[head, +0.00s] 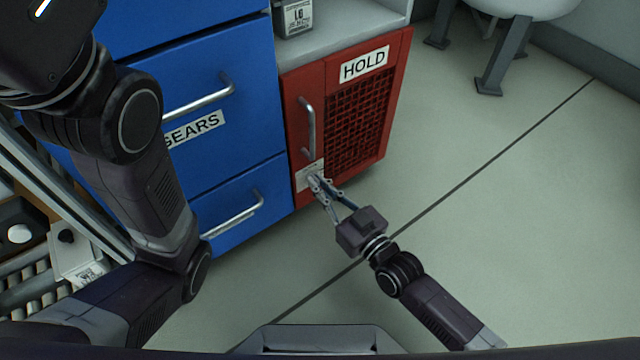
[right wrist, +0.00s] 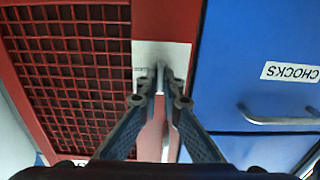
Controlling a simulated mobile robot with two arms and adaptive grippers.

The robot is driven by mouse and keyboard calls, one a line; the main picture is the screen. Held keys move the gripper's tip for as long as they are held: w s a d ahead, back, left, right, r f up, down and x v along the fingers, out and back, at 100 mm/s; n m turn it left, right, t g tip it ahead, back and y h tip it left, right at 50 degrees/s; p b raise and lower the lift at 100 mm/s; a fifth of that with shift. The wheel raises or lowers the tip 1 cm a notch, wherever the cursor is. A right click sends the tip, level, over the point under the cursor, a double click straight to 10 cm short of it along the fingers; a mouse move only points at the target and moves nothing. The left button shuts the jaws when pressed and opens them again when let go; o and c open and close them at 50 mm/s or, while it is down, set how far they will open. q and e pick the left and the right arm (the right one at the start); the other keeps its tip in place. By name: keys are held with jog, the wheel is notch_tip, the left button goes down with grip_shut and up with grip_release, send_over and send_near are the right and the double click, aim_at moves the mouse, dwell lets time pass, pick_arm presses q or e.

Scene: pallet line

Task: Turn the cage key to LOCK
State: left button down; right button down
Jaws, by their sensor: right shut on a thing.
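The red cage (head: 355,115) has a mesh door with a HOLD label and a vertical handle (head: 307,128). A pale lock plate (head: 308,172) sits low at the door's left side. My right gripper (head: 318,184) is at this plate, with its fingertips shut on the key, which is mostly hidden by the fingers. In the right wrist view the plate (right wrist: 178,52) and the key (right wrist: 160,72) show between the fingertips. The plate's markings and the key's exact angle are too small to read. My left arm crosses the left side of the head view; its gripper is out of view.
A blue drawer cabinet (head: 225,150) with bar handles and a GEARS label stands left of the cage. A labelled box (head: 298,17) rests on the grey top. Grey stand legs (head: 500,60) are at the back right. The floor (head: 510,210) at right is clear.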

dwell(0.3)
jog(key=m+p, duration=0.1)
jog(key=m, duration=0.5)
jog(key=m+p, duration=0.1)
jog(key=m, duration=0.5)
jog(key=m+p, duration=0.1)
jog(key=m, duration=0.4)
jog(key=shift+w+d+f+m, duration=0.15)
jog(key=shift+d+f+m, duration=0.15)
jog(key=shift+m, duration=0.1)
dwell(0.4)
jog(key=c, duration=2.1)
grip_release()
jog(key=v, duration=1.2)
